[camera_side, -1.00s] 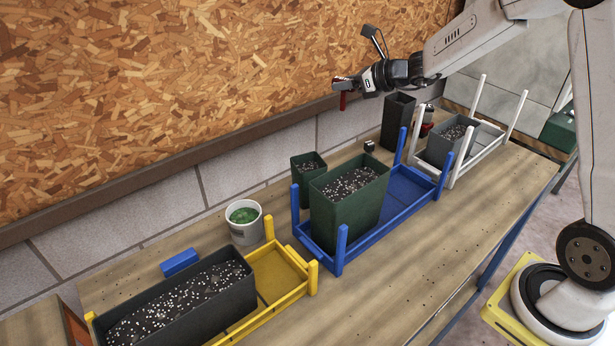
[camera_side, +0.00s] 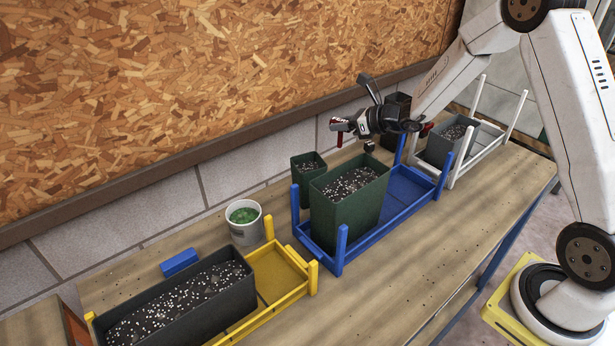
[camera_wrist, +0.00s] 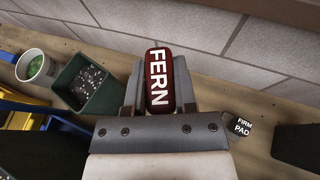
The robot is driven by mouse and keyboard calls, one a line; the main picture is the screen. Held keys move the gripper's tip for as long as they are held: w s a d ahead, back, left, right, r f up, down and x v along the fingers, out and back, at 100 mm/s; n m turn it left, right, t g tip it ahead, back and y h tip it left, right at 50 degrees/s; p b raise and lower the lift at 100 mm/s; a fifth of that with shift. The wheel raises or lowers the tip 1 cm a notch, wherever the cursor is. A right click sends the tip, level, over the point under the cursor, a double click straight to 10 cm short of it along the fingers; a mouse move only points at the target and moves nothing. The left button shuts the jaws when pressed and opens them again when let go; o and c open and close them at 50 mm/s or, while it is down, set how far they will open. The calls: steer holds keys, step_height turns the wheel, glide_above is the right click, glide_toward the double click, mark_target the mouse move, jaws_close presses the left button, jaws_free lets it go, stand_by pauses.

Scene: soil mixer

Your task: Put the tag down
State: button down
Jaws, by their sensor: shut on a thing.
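The tag is a dark red block with white lettering "FERN" (camera_wrist: 159,80), seen in the wrist view between my fingers. In the side view the red tag (camera_side: 341,126) shows at the tip of my gripper (camera_side: 350,124). My gripper, also in the wrist view (camera_wrist: 160,88), is shut on the tag and holds it in the air above the back of the bench, near the wall. A small dark block marked "FIRM PAD" (camera_wrist: 240,127) sits on the bench to the right of the gripper in the wrist view; it also shows below the gripper in the side view (camera_side: 369,147).
A small green pot (camera_side: 309,168) and a large green planter (camera_side: 347,205) with soil stand left of the gripper, the latter in a blue tray (camera_side: 335,265). A tall dark pot (camera_side: 397,112) stands at right. A white bucket (camera_side: 245,228) is further left.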

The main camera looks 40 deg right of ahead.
mark_target(342, 141)
steer(key=shift+f, duration=2.6)
steer(key=shift+f, duration=0.1)
steer(key=shift+f, duration=2)
steer(key=shift+f, duration=0.1)
steer(key=shift+c, duration=2.1)
jaws_free()
steer(key=v, duration=1.2)
steer(key=shift+a, duration=0.15)
